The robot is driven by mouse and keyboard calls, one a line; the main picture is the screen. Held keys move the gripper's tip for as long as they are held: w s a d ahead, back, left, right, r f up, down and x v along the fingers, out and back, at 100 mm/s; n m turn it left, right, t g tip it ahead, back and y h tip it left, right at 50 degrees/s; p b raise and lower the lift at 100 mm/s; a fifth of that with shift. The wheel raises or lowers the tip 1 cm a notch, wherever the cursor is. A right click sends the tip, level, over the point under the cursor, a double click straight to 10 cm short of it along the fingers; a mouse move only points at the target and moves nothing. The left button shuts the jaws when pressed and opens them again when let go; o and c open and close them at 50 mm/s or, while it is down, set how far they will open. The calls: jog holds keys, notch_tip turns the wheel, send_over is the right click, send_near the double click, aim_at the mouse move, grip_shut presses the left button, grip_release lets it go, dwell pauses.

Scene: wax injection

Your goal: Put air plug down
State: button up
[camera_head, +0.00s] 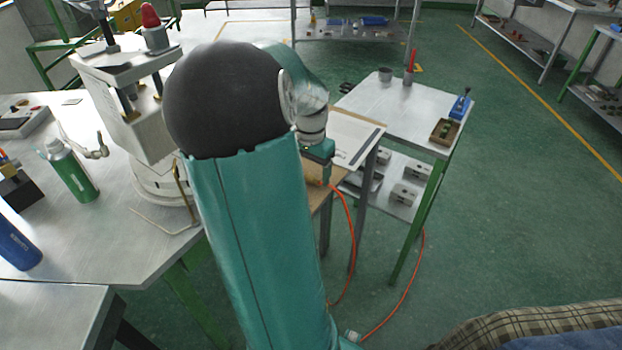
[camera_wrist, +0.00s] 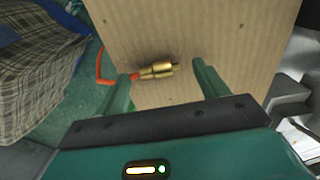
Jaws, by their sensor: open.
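The air plug (camera_wrist: 156,71) is a brass fitting on the end of an orange hose (camera_wrist: 101,66). In the wrist view it lies on or just above a brown cardboard surface (camera_wrist: 220,32). My gripper (camera_wrist: 163,70) is open, with its two teal fingers apart on either side of the plug. A gap shows between the plug and the right finger; the hose end passes close to the left finger.
A metal workbench (camera_head: 120,235) with a white machine (camera_head: 140,110) stands at left. A metal table (camera_head: 405,110) with a lower shelf stands at right, holding a wooden box (camera_head: 445,132). A plaid cloth (camera_head: 530,325) is at the bottom right. Open green floor (camera_head: 500,210) lies at right.

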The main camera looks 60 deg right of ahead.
jog(key=shift+f, duration=0.25)
jog(key=c, duration=1.1)
jog(key=shift+r, duration=0.1)
jog(key=shift+c, duration=0.3)
